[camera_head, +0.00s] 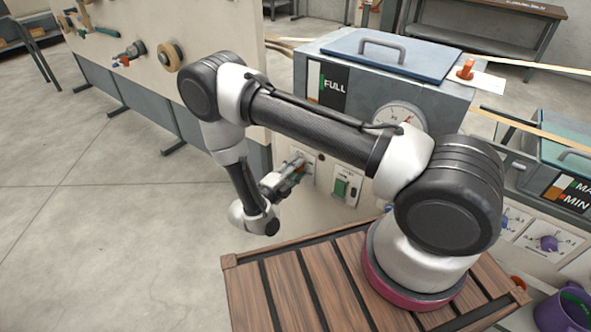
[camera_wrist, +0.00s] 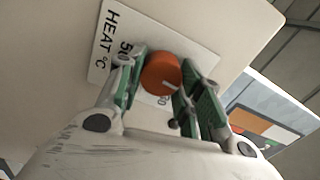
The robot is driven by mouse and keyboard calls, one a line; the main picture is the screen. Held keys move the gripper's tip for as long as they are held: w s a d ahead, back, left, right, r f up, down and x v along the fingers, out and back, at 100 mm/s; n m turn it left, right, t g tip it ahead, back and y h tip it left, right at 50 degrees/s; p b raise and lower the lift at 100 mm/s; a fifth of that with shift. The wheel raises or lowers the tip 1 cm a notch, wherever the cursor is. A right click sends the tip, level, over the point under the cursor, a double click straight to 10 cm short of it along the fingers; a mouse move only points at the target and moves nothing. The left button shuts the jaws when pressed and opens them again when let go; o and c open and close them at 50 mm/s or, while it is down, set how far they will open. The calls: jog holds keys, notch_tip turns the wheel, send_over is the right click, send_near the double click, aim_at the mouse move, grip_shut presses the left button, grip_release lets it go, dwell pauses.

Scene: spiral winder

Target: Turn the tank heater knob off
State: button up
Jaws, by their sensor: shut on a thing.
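The heater knob (camera_wrist: 160,74) is a round orange-red knob with a short white pointer line, on a white plate (camera_wrist: 105,32) reading "HEAT °C" in the wrist view. A "50" shows at its upper left and part of another number below it. My gripper (camera_wrist: 164,78) has its green-padded fingers on either side of the knob, shut on it. In the head view my gripper (camera_head: 284,180) is at the front panel below the grey tank (camera_head: 440,88), and the knob is hidden behind the fingers.
A green switch (camera_head: 340,187) on a white plate is just right of my gripper. The tank carries a "FULL" label (camera_head: 334,86) and a round dial (camera_head: 399,115). A purple knob (camera_head: 548,243) is farther right. Open floor lies left.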

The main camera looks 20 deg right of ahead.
jog(key=shift+f+n, duration=0.1)
jog(key=shift+n, duration=0.5)
jog(key=o, duration=1)
jog(key=shift+o, duration=0.2)
jog(key=shift+a, duration=0.1)
jog(key=v, duration=1.2)
